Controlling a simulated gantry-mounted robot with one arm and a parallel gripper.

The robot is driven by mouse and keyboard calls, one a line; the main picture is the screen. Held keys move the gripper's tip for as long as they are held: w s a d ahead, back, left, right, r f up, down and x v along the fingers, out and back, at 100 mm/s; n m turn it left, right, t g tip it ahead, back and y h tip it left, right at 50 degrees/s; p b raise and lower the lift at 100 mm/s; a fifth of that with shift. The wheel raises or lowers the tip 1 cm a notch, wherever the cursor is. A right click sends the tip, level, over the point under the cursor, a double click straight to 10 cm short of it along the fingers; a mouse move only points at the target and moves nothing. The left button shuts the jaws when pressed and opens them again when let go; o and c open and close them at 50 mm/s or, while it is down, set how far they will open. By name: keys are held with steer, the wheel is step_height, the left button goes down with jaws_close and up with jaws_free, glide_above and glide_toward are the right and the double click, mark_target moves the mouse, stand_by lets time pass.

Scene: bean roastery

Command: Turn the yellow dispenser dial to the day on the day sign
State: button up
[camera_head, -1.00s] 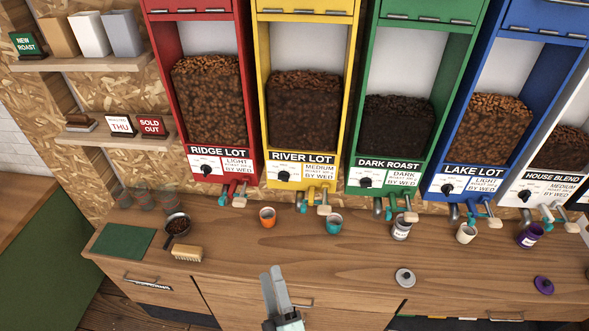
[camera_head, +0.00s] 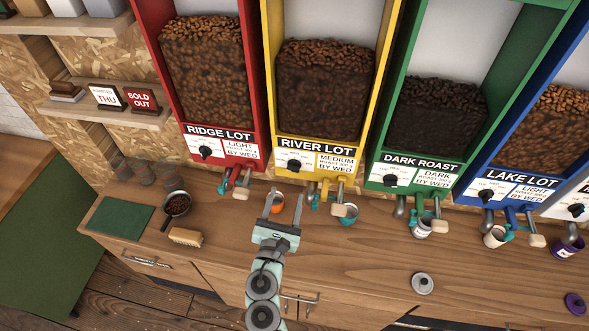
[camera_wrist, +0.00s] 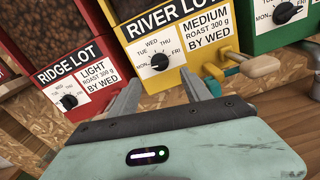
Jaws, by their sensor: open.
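The yellow dispenser (camera_head: 263,60), labelled RIVER LOT, stands second from the left. Its black dial (camera_head: 294,165) is on the white label panel; in the wrist view the dial (camera_wrist: 160,62) is ringed by MON, TUE, WED, THU and FRI. I cannot tell surely which day its pointer marks. The day sign (camera_head: 106,97) on the lower left shelf reads THU. My gripper (camera_head: 284,199) is open and empty, in front of and below the dial. In the wrist view its fingertips (camera_wrist: 161,74) lie on either side of the dial in the picture, apart from it.
Red (camera_head: 160,70), green (camera_head: 390,80) and blue (camera_head: 505,90) dispensers flank the yellow one. Spouts and handles project below the panels. The front counter is mostly clear.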

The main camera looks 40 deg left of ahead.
mark_target(293, 171)
steer(key=p+x, duration=0.1)
steer(key=x, duration=0.8)
steer(key=shift+a, duration=0.15)
jaws_close()
stand_by(0.4)
